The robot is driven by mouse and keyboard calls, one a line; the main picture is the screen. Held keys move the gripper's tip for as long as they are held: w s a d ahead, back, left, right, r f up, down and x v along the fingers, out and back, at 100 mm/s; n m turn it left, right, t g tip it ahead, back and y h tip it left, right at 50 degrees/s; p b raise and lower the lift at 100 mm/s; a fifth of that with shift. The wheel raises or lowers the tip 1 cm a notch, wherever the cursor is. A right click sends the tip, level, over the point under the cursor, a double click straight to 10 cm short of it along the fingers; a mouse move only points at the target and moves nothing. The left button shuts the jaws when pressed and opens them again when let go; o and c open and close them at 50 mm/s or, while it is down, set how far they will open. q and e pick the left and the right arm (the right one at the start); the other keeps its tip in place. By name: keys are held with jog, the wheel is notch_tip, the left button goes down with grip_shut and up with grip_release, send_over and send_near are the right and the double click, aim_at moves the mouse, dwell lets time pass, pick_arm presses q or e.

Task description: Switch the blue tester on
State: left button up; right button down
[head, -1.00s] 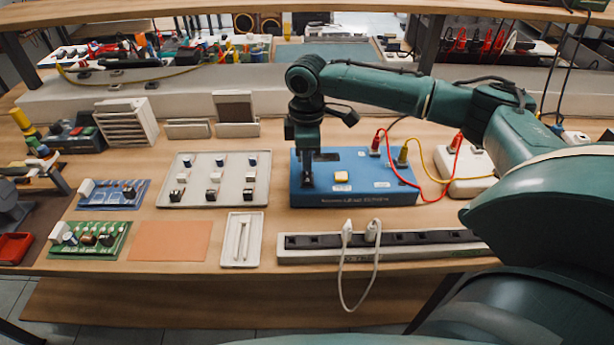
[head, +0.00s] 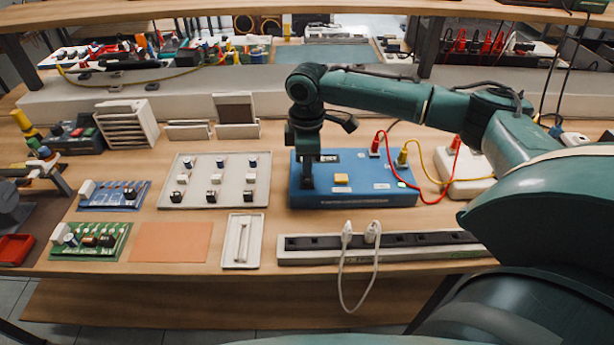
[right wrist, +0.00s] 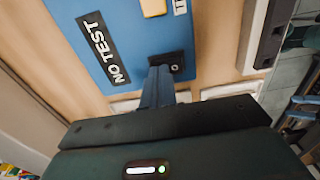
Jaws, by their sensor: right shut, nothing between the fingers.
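The blue tester (head: 365,185) sits on the bench in the head view, and a green light shows on its right part. My right gripper (head: 307,186) points down at the left part of the tester, shut and empty. In the right wrist view its fingertips (right wrist: 160,70) are at the switch's edge and partly hide it; I cannot tell whether they touch. My left gripper is out of view.
A power strip (head: 420,252) with white plugs lies in front of the tester. Red and yellow leads run to a white box (head: 467,178) at right. A component tray (head: 230,200) stands close on the left. A small white tray (head: 254,262) lies near the front edge.

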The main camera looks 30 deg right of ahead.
jog(key=shift+r+p, duration=0.5)
jog(key=shift+r, duration=0.35)
jog(key=shift+r+p, duration=0.7)
jog(key=shift+p, duration=0.25)
notch_tip(320, 180, up, 2)
jog(key=p, duration=0.2)
jog(key=shift+p, duration=0.35)
jog(key=shift+r, duration=0.2)
jog(key=shift+r+p, duration=0.55)
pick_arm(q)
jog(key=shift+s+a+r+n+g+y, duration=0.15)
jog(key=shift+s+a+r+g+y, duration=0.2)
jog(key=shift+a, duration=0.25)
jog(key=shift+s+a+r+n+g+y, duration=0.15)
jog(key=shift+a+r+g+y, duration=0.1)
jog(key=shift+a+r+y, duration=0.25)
pick_arm(e)
jog(key=shift+r, duration=0.15)
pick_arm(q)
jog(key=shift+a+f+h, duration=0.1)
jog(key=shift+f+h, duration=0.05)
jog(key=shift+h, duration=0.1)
